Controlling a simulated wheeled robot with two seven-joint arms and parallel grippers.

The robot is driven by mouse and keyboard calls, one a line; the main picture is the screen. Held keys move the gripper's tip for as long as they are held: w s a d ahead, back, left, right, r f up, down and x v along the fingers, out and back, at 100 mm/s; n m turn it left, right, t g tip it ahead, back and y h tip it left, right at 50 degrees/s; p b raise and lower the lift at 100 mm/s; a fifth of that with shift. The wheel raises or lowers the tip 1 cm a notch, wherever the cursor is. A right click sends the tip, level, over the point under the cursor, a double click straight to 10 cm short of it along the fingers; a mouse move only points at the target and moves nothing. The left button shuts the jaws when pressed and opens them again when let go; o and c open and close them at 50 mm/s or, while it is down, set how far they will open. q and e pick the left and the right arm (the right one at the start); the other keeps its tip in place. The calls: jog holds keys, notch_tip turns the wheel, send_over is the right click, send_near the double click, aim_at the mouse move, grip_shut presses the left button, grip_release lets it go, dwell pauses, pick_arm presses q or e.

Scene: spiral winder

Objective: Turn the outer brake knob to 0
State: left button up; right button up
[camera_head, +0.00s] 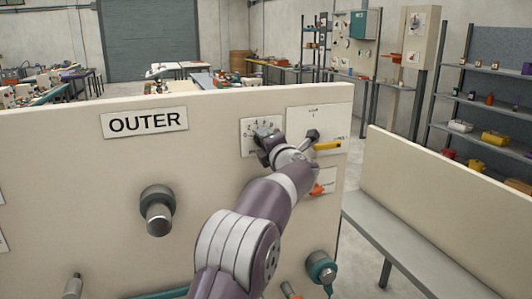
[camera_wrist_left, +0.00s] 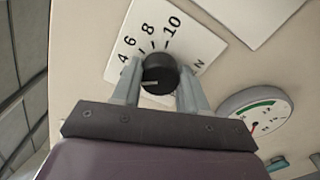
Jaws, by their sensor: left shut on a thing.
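The outer brake knob (camera_wrist_left: 158,74) is a round black knob on a white scale plate (camera_wrist_left: 166,32) in the left wrist view. The numbers 4, 6, 8 and 10 show on the plate; the low end is hidden. A pale line on the knob's face lies to the left in that view; I cannot tell its exact reading. My left gripper (camera_wrist_left: 160,86) is shut on the knob, one finger on each side. My right gripper is not in view.
A round gauge (camera_wrist_left: 265,110) is close to the gripper's right in the wrist view.

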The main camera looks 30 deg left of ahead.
pick_arm(q)
jog(key=shift+f+n+b, duration=0.1)
jog(key=shift+n+b, duration=2.4)
jog(key=shift+n, duration=1.4)
jog(key=o, duration=1.1)
jog(key=shift+c, duration=0.2)
jog(key=b+v, duration=0.4)
jog(key=v, duration=0.8)
jog(key=shift+s+d, duration=0.2)
jog(key=shift+d, duration=0.05)
